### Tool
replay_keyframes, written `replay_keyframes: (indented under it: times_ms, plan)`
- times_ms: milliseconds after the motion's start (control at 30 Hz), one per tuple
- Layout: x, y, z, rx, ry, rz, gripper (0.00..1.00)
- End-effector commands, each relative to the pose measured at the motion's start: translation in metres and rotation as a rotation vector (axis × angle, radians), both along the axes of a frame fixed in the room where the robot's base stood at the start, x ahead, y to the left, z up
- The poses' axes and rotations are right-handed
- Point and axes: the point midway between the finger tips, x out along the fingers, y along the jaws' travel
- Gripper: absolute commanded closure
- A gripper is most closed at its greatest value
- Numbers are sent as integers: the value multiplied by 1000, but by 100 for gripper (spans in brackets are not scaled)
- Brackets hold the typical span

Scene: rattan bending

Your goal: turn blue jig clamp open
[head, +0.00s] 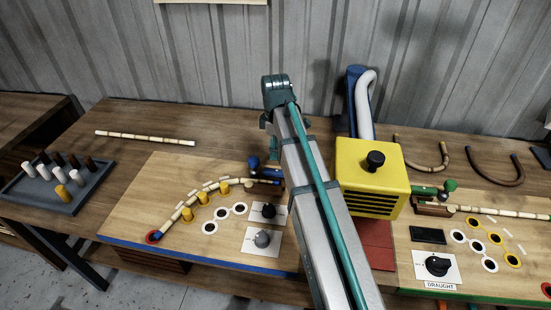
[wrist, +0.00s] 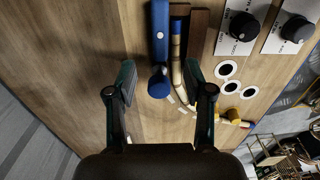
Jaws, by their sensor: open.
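The blue jig clamp shows in the wrist view as a blue bar (wrist: 160,35) with a white dot and a round blue knob (wrist: 158,83) at its lower end. In the head view its knob (head: 254,163) is at the right end of the blue-edged board, partly beside my arm. My gripper (wrist: 160,73) is open, with one finger on each side of the knob in the picture. Whether it touches the knob or is still above it, I cannot tell. A rattan cane (head: 190,204) runs from under the clamp, curving along yellow pegs (head: 187,214). In the head view my gripper is mostly hidden by my arm.
Two dials (head: 262,238) sit on the board near the clamp. A yellow box (head: 372,176) with a black knob stands right of my arm. A green clamp (head: 435,189) is on the right board. A tray of pegs (head: 55,190) is at far left. The table behind the blue-edged board is mostly clear.

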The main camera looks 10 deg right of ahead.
Motion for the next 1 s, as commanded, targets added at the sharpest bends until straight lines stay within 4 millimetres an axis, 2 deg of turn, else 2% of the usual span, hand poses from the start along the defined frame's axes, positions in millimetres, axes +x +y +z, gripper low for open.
replay_keyframes:
  times_ms: [200, 600, 767, 1000]
  plan:
    - [0, 0, 18, 0, 0, 0, 48]
    - [0, 0, 19, 0, 1, 0, 48]
    - [0, 0, 10, -1, 1, 0, 48]
    - [-1, 0, -23, 0, 4, 0, 48]
